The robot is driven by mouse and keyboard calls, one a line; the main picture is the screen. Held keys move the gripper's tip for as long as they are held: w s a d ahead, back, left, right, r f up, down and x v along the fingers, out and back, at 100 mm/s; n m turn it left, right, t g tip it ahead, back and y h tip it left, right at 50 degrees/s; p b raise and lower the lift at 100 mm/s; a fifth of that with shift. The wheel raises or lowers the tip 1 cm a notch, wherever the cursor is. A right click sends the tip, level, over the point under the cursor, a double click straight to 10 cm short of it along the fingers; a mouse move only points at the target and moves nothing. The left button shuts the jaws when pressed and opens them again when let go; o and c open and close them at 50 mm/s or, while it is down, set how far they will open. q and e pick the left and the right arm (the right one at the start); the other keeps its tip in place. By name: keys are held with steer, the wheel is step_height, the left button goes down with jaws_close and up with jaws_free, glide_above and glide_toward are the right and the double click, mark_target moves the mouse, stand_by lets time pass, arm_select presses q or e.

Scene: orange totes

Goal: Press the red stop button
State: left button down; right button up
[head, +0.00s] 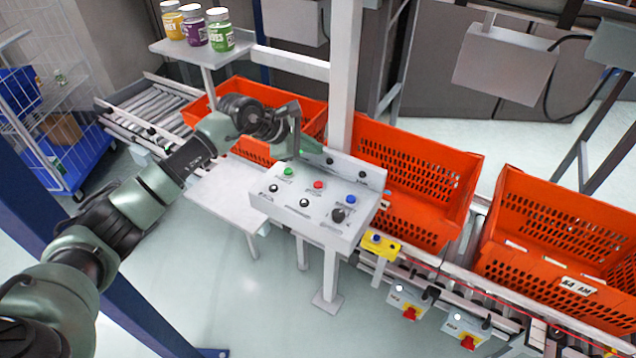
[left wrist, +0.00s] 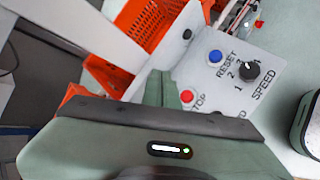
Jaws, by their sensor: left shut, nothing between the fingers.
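The red stop button (head: 319,185) is on the top of a grey control panel (head: 330,222), between a green button (head: 288,171) and a blue button (head: 350,199). My left gripper (head: 292,150) is shut and empty, above the back left part of the panel. In the left wrist view the red button (left wrist: 186,96) shows right beside my shut fingers (left wrist: 160,88), with "TOP" readable by it. The blue reset button (left wrist: 215,56) and the black speed knob (left wrist: 250,70) also show there. The fingers look apart from the red button. My right gripper is not in view.
Orange totes (head: 440,152) stand on the conveyor behind and right of the panel. A white post (head: 345,75) rises just behind the panel. A small yellow box with a button (head: 380,245) sits at its right. Jars (head: 220,30) stand on a shelf at the back left.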

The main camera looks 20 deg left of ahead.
arm_select(q)
steer(key=shift+d+f, duration=0.1)
steer(key=b, duration=0.5)
glide_above(315, 185)
step_height(315, 185, down, 8)
steer(key=shift+r, duration=0.15)
steer(key=shift+f+b, duration=0.3)
steer(key=shift+f, duration=0.2)
stand_by(0.8)
stand_by(0.8)
steer(key=shift+f+b, duration=0.4)
steer(key=shift+b, duration=0.2)
